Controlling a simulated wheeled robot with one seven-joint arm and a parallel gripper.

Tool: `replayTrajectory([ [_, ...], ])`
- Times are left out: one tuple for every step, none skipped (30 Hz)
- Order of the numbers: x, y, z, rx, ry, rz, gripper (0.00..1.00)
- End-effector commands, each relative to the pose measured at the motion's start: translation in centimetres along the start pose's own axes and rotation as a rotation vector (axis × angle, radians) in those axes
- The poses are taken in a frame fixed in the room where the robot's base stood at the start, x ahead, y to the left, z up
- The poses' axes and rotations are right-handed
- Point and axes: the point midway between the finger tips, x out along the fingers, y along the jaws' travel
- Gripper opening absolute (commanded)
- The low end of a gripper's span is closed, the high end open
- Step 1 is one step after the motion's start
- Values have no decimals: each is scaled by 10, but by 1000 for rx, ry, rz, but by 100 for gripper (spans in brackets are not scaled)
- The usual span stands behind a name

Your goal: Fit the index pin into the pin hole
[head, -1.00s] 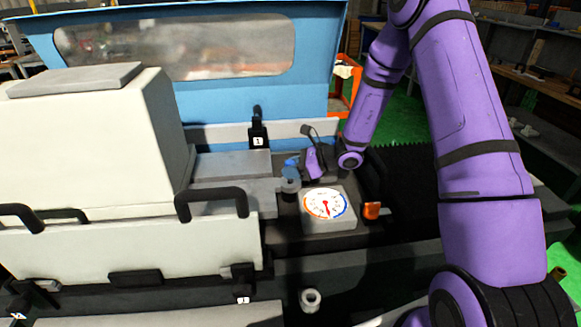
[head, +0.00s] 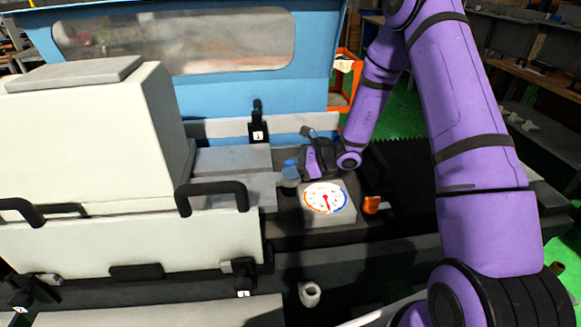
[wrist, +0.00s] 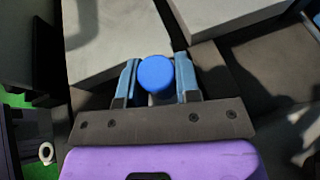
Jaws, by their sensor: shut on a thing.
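My gripper (wrist: 157,82) has two blue fingers shut on the index pin (wrist: 156,73). The pin shows from above as a round bright blue head between the fingers; its lower part is hidden beneath the head. In the head view, my gripper (head: 291,164) is low over the machine bed, just left of and behind the dial gauge block. A short grey-blue round piece (head: 290,174) shows right below the fingertips; I cannot tell whether it is part of the pin. I cannot make out the pin hole in either view.
The dial gauge block (head: 328,214) stands close in front of my gripper. Grey blocks (head: 233,162) lie to the left, beside the white housing (head: 85,135).

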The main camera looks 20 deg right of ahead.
Motion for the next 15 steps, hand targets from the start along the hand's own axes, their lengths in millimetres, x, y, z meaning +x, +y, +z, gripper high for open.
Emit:
replayTrajectory([
  [0,0,-1,0,0,0,3],
  [1,0,-2,0,0,0,3],
  [1,0,-2,0,0,0,3],
  [1,0,-3,0,0,0,3],
  [1,0,-3,0,0,0,35],
  [1,0,-3,0,0,0,44],
  [1,0,-3,0,0,0,51],
  [1,0,-3,0,0,0,58],
  [1,0,-3,0,0,1,60],
  [1,0,-3,0,0,1,60],
  [1,0,-3,0,0,1,60],
  [1,0,-3,0,0,1,60],
  [1,1,-3,0,0,1,60],
  [1,1,-3,0,1,1,60],
  [1,1,-3,0,1,1,60],
])
